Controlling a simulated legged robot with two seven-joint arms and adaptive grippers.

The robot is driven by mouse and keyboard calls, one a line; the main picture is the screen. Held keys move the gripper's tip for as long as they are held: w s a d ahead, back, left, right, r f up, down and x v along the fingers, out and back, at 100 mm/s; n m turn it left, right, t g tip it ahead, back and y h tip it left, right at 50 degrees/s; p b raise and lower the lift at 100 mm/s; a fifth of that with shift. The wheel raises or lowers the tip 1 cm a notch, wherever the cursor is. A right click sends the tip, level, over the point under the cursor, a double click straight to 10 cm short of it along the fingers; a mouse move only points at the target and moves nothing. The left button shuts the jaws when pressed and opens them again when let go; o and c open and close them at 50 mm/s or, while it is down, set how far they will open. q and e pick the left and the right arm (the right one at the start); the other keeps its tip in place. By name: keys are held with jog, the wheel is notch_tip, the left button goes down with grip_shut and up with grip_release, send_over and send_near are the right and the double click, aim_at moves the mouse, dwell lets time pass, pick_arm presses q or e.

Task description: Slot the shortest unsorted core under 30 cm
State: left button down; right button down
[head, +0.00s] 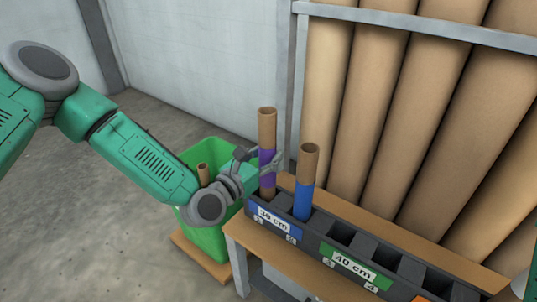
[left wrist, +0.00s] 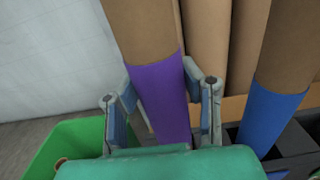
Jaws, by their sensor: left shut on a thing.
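A cardboard core with a purple band (head: 267,128) stands upright at the left end of the dark slotted rack (head: 318,232), by the blue 30 cm label (head: 272,219). My left gripper (head: 262,164) is shut around its purple band, which also shows between the fingers in the left wrist view (left wrist: 160,88). The core's lower end looks to be in the first slot, but its depth is hidden. A core with a blue band (head: 304,182) stands in the slot to its right. A thin plain core (head: 203,174) leans in the green bin (head: 205,240). My right gripper does not show.
The rack stands on a wooden bench (head: 258,258). Slots by the green 40 cm label (head: 352,266) look empty. Large brown rolls (head: 375,105) stand behind, with a grey rail (head: 420,25) across them. Open concrete floor lies left of the bin.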

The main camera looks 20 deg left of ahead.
pick_arm(q)
jog(key=shift+a+f+b, duration=0.25)
jog(key=shift+f+b, duration=0.05)
jog(key=shift+f, duration=0.05)
jog(key=shift+d+f+b, duration=0.2)
jog(key=shift+f+b, duration=0.25)
jog(key=shift+f, duration=0.05)
jog(key=shift+a+f+b, duration=0.1)
jog(key=shift+f+b, duration=1.1)
jog(key=shift+f, duration=0.2)
jog(key=c, duration=1)
grip_release()
jog(key=shift+s, duration=0.1)
jog(key=v, duration=1.1)
jog(key=shift+s+a, duration=0.2)
jog(key=shift+s, duration=0.15)
